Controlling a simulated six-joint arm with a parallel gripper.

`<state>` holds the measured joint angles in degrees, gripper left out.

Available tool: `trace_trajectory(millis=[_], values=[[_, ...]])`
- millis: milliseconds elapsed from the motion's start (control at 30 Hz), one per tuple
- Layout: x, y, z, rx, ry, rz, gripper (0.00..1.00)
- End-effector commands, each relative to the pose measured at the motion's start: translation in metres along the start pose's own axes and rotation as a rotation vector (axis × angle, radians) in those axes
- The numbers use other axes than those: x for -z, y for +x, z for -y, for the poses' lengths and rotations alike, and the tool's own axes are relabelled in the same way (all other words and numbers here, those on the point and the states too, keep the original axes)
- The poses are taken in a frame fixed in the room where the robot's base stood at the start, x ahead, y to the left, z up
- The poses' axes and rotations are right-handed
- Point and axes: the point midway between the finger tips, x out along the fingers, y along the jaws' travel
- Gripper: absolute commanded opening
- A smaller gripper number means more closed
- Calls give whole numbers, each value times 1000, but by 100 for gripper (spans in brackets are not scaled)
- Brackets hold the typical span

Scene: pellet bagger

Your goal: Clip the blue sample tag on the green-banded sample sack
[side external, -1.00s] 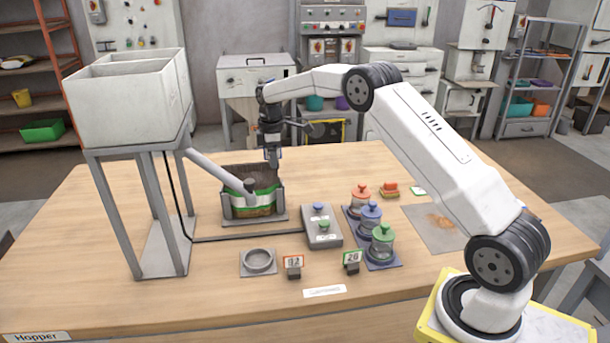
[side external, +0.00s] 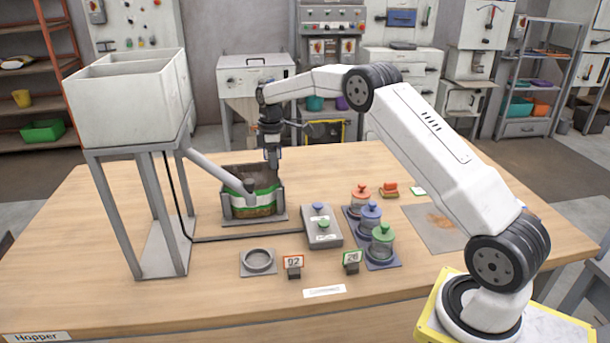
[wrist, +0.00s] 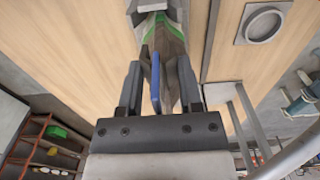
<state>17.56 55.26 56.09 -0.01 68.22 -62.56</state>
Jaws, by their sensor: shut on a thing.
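The sample sack (side external: 240,202), brown with a green and white band, stands upright in a grey holder (side external: 252,221) below the hopper spout. My gripper (side external: 273,157) points down at the sack's back right rim in the side view. It is shut on the blue sample tag (wrist: 155,82), which shows edge-on between the fingers in the wrist view. There the tag overlaps the open sack (wrist: 168,45). Whether the tag touches or grips the sack's rim I cannot tell. In the side view the tag is mostly hidden by my fingers.
The hopper's spout (side external: 219,171) slopes down close in front of the sack. A grey button box (side external: 321,231), a tray of lidded jars (side external: 371,225), a round dish (side external: 258,261) and number cards (side external: 293,262) stand to the front and right.

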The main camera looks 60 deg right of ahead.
Motion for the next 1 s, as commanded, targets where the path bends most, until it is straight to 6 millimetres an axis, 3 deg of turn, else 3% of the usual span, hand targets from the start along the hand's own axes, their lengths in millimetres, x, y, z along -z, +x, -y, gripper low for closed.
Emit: trace_trajectory(millis=[33, 233, 267, 367, 767, 1000], values=[[-1, 9, 3, 14, -1, 6, 0], [-1, 9, 3, 14, -1, 6, 0], [-1, 9, 3, 14, -1, 6, 55], [-1, 9, 3, 14, -1, 6, 87], [-1, 6, 2, 13, 0, 6, 87], [0, -15, 1, 8, 0, 4, 87]])
